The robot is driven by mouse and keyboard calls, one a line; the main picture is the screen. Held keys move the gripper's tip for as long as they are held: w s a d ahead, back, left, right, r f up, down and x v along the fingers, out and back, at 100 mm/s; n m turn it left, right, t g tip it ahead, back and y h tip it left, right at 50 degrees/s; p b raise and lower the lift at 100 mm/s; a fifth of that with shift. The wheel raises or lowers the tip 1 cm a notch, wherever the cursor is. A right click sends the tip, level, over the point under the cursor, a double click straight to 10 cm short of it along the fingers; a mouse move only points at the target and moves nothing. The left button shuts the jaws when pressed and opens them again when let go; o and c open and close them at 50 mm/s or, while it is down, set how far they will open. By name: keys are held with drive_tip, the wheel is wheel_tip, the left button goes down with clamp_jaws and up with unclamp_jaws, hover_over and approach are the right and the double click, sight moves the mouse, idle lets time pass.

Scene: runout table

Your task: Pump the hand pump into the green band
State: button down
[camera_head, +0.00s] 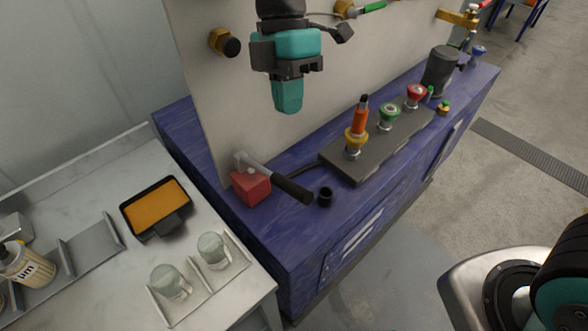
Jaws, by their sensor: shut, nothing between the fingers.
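The hand pump is a red block (250,186) at the near left end of the blue bench. A lever with a black grip (292,189) leans out from it toward the right. A clear or pale part stands at the block's top; its details are too small to tell. My gripper (287,108) hangs at the upper middle, pointing down, in front of the pale back panel. It is shut and empty, above and apart from the pump lever. I cannot make out a gauge or a green band in this view.
A grey plate (372,160) on the blue bench (300,240) carries an orange-topped fitting (358,125) and green and red knobs. A small black cup (325,196) stands beside the lever grip. A side table holds an orange-filled tray (157,205) and glass jars (213,250).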

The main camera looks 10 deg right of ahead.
sight(295, 185)
drive_tip(key=p+x, duration=0.3)
drive_tip(key=x, duration=0.9)
drive_tip(key=shift+s+f, duration=0.2)
drive_tip(key=shift+f, duration=0.15)
